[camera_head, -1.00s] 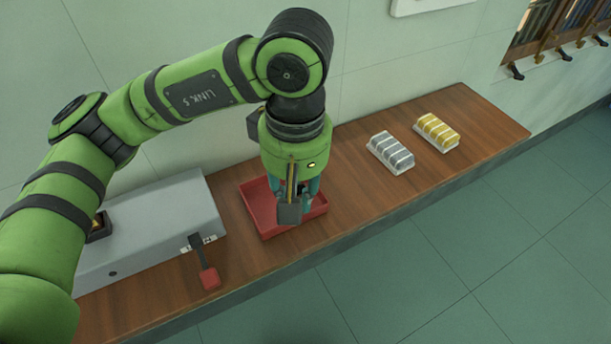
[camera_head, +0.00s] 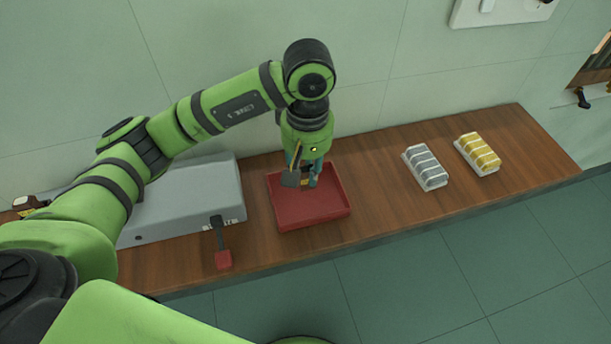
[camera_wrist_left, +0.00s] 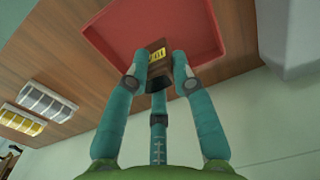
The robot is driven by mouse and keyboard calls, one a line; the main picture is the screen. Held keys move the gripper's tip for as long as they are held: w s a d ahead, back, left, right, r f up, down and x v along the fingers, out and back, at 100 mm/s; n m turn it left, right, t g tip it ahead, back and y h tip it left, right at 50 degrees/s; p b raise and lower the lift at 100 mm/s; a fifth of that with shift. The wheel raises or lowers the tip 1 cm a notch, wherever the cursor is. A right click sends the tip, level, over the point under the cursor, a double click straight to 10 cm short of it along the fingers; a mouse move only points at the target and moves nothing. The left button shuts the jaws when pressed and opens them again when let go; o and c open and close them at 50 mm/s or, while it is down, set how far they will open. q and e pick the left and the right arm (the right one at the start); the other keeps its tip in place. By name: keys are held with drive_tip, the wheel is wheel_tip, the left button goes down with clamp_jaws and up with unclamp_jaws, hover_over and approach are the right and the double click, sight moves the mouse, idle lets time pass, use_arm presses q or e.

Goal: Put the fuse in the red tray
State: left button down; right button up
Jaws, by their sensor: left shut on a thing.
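The red tray (camera_head: 328,205) lies on the wooden bench, right of the grey box; it also shows at the top of the left wrist view (camera_wrist_left: 205,28). My left gripper (camera_head: 303,182) points down over the tray's back left part. Its teal fingers are shut on the fuse (camera_wrist_left: 155,52), a dark brown block with a yellow label, seen in the left wrist view between the fingertips (camera_wrist_left: 158,82). My right gripper is out of view.
A grey box (camera_head: 190,205) with a red-ended lever (camera_head: 222,258) stands left of the tray. A silver-striped block (camera_head: 425,167) and a yellow-striped block (camera_head: 478,153) lie on the wooden bench (camera_head: 385,205) to the right. Bare bench lies between them and the tray.

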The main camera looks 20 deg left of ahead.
sight(305, 182)
use_arm(q)
wheel_tip(305, 182, down, 3)
drive_tip(key=shift+a+f+p, duration=0.1)
drive_tip(key=shift+p, duration=0.75)
drive_tip(key=shift+f, duration=0.45)
drive_tip(key=shift+f+b, duration=0.2)
drive_tip(key=shift+b, duration=0.1)
drive_tip(key=c, duration=1)
unclamp_jaws()
drive_tip(key=shift+c, duration=0.2)
drive_tip(key=shift+r, duration=0.1)
